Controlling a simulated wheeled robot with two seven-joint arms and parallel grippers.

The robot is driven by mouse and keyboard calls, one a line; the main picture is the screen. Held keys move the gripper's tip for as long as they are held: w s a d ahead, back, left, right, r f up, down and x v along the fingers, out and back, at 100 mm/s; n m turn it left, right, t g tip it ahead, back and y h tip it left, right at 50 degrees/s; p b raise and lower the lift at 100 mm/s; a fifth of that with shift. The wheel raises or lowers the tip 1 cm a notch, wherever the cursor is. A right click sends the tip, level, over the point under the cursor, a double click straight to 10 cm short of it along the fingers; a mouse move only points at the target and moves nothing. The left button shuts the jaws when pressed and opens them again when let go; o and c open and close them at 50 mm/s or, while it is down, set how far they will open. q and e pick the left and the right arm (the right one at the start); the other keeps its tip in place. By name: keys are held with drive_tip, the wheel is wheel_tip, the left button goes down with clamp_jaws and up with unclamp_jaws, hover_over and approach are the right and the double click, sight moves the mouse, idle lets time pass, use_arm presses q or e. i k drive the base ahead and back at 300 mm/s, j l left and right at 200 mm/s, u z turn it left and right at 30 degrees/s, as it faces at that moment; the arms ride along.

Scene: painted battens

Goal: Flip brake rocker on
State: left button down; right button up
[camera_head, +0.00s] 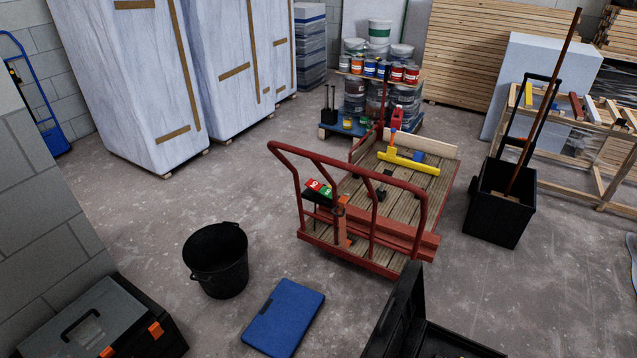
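A small brake rocker (319,188), half red and half green, sits on a dark housing beside the handle end of a red-framed cart (300,232). The red half lies to the upper left and the green half to the lower right. White marks show on both, too small to read. I cannot tell which half is pressed. The cart has a wooden plank deck and a tall red tubular handle that rises close to the rocker. Neither of my grippers is in the head view.
A black bucket (217,262), a blue case (283,317) and a toolbox (92,318) stand on the floor in front. An open black case (398,310) is at bottom centre-right. A black bin (495,212) stands right of the cart.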

sight(326, 192)
drive_tip(key=i+j+z, duration=0.2)
drive_tip(key=j, duration=0.25)
drive_tip(key=i+j+z, duration=0.2)
drive_tip(key=j, duration=0.25)
drive_tip(key=i+j+z, duration=0.2)
drive_tip(key=j, duration=0.25)
drive_tip(key=j+z, duration=0.2)
drive_tip(key=j, duration=0.3)
drive_tip(key=i+j+z, duration=0.2)
drive_tip(key=j, duration=0.35)
drive_tip(key=k+l, duration=0.05)
drive_tip(key=k, duration=0.05)
